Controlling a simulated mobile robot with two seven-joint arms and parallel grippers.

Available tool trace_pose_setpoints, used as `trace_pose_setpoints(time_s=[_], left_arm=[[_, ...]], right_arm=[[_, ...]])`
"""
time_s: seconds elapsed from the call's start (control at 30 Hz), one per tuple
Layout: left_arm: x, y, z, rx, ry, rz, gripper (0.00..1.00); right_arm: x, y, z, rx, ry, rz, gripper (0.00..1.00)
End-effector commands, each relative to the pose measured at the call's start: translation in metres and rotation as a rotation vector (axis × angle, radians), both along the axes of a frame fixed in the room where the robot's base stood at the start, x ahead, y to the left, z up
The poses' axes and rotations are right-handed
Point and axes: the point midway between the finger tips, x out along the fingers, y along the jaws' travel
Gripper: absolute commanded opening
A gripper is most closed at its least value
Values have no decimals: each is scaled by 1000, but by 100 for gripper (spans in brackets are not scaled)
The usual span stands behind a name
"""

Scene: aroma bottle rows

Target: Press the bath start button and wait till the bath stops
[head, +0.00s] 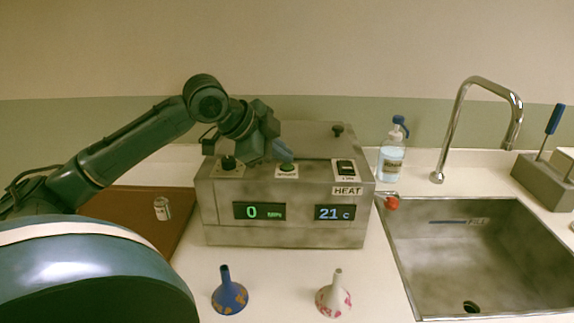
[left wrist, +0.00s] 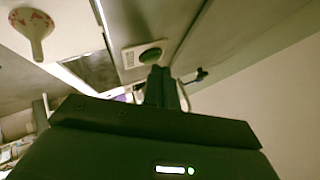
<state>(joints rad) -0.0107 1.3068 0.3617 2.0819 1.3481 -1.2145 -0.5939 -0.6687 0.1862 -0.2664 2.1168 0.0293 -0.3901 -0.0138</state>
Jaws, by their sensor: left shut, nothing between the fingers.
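The bath (head: 288,189) is a grey, stained metal box in the middle of the head view. Its green display (head: 259,211) reads 0 and its blue display (head: 335,213) reads 21 C. In the left wrist view the closed fingers (left wrist: 159,75) point at the button. I cannot tell whether they touch it. My right gripper is out of view.
A black knob (head: 229,162) and a black switch (head: 345,169) flank the button. A blue funnel (head: 229,291) and a pale, red-patterned funnel (head: 335,293) stand in front.

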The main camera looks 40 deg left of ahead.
Motion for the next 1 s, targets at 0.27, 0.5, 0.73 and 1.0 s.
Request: trace_pose_setpoints(time_s=[0.27,0.5,0.73,1.0], left_arm=[[0,0,0,0,0,0,0],[0,0,-3,0,0,0,0],[0,0,-6,0,0,0,0],[0,0,-8,1,1,-1,0]], right_arm=[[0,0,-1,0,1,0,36],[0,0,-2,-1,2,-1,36],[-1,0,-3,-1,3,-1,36],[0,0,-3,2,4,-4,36]])
